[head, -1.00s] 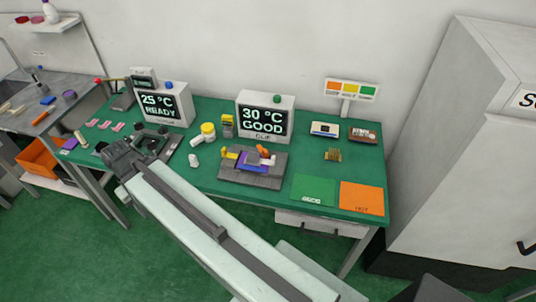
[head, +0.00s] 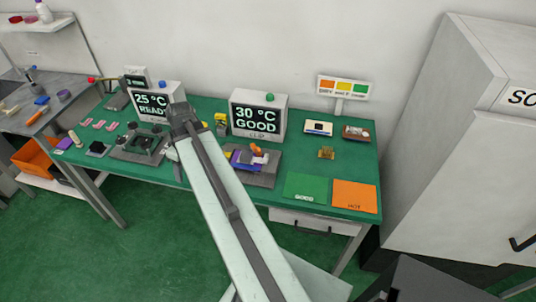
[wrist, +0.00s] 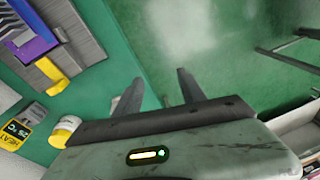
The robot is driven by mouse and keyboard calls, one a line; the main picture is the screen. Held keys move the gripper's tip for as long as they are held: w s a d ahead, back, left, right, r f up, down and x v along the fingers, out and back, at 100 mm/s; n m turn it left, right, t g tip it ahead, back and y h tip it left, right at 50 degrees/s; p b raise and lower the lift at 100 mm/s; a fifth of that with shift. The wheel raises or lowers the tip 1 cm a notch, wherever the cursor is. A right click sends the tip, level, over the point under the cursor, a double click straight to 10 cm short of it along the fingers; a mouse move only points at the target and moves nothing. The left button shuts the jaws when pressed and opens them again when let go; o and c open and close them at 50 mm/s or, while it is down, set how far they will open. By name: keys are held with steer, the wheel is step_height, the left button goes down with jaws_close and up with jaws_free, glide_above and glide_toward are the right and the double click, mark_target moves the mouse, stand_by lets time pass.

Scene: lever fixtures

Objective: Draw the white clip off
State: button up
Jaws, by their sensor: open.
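A clip fixture with a grey base (head: 262,181) stands on the green table, below the screen reading 30 °C GOOD. It carries a purple block (head: 240,158), an orange piece (head: 257,149) and a small white piece that looks like the white clip (head: 261,159). In the wrist view the fixture's grey base (wrist: 78,28) is at the upper left, with a yellow arm (wrist: 50,72). The clip cannot be made out surely there. My gripper (wrist: 157,92) is open and empty, beside the fixture and apart from it. In the head view it is left of the fixture.
A dark fixture (head: 140,146) stands left of my arm. A yellow-and-white cylinder (wrist: 66,130) is near my gripper in the wrist view. Green (head: 305,187) and orange (head: 355,196) mats lie at the table's right front. A tall grey cabinet (head: 450,150) stands at the right.

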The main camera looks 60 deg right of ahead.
steer(key=s+d+t, duration=0.1)
steer(key=s+d, duration=0.3)
steer(key=d, duration=0.3)
steer(key=s+d, duration=0.4)
steer(key=d, duration=0.3)
steer(key=n+t, duration=0.2)
glide_toward(267, 156)
steer(key=f, duration=0.1)
steer(key=b+x, duration=0.7)
steer(key=x, duration=0.1)
steer(key=shift+w, duration=0.25)
steer(key=shift+r, duration=0.1)
steer(key=shift+c, duration=0.4)
jaws_close()
